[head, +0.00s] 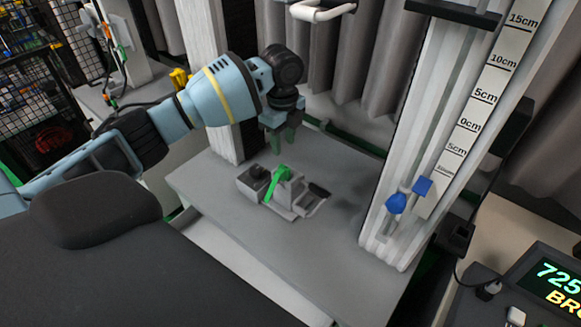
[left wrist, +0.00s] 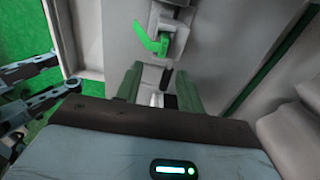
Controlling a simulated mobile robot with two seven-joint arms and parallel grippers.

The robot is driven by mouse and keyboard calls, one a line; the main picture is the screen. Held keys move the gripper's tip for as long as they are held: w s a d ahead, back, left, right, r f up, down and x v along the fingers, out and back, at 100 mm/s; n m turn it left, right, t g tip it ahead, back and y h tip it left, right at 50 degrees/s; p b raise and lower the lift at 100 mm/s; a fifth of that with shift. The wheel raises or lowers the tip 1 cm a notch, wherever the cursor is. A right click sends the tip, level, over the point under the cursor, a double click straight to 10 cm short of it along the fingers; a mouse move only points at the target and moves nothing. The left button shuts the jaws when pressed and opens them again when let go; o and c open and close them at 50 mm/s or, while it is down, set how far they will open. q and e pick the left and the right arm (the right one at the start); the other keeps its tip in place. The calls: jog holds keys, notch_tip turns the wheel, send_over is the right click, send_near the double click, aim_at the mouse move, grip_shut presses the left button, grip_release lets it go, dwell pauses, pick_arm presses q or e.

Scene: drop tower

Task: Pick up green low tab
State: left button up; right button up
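The green low tab (head: 276,184) is a bright green lever on a grey fixture (head: 296,207) on the grey platform. In the left wrist view the green tab (left wrist: 149,40) shows at the top, bent and slanting, beyond my fingertips. My left gripper (head: 281,146) hangs above the fixture, its dark green fingers pointing down. In the left wrist view my left gripper (left wrist: 160,75) has its two fingers apart with nothing held between them. It is apart from the tab. I do not see my right gripper.
A tall white column with a centimetre scale (head: 468,125) and a blue clamp (head: 397,203) stands right of the fixture. A display box (head: 545,285) is at lower right. The grey platform (head: 345,270) is bare in front of the fixture.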

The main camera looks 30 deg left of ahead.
aim_at(284, 167)
pick_arm(q)
notch_tip(284, 167, down, 3)
jog(key=shift+r, duration=0.2)
jog(key=shift+f, duration=0.5)
jog(key=f, duration=0.3)
jog(key=shift+w+a+f, duration=0.15)
jog(key=shift+w+f, duration=0.05)
jog(key=shift+w, duration=0.1)
jog(key=shift+f, duration=0.45)
pick_arm(e)
jog(key=shift+s+f, duration=0.35)
jog(key=shift+s, duration=0.05)
